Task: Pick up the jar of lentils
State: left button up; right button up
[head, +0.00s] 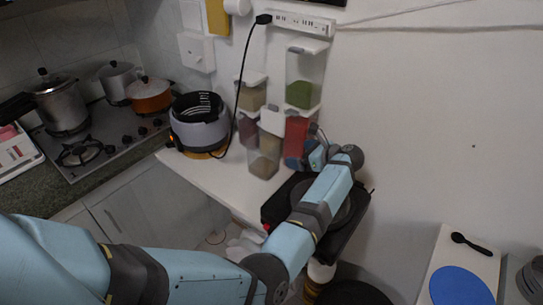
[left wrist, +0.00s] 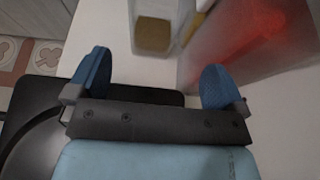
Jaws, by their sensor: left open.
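Several clear dispensers with white lids are grouped by the wall. No label is readable, so I cannot tell which is the jar of lentils. A red-filled one (head: 297,130) is closest to my left gripper (head: 305,157). A brown-filled one (head: 263,166) stands on the white counter to its left; green-filled (head: 302,95), tan-filled (head: 252,97) and purple-filled (head: 248,130) ones are around them. In the left wrist view, the blue fingers of my left gripper (left wrist: 155,70) are spread and empty. Beyond them are a brown-filled container (left wrist: 154,35) and the red-filled one (left wrist: 262,35). My right gripper is out of view.
A grey round cooker (head: 198,130) stands on the white counter (head: 215,176) left of the dispensers. A black appliance (head: 355,215) lies beneath my left forearm. A power strip (head: 300,22) with a hanging black cable is above. Pots stand on the stove (head: 95,140) at left.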

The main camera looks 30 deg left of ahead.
aim_at(274, 152)
pick_arm(q)
jog(key=x, duration=0.4)
jog(key=p+x, duration=0.1)
jog(key=x, duration=0.2)
jog(key=shift+s+a, duration=0.2)
jog(key=shift+s, duration=0.1)
jog(key=shift+w+a+f, duration=0.1)
jog(key=shift+a+f, duration=0.15)
jog(key=shift+a, duration=0.2)
jog(key=x, duration=0.5)
jog(key=c, duration=1.1)
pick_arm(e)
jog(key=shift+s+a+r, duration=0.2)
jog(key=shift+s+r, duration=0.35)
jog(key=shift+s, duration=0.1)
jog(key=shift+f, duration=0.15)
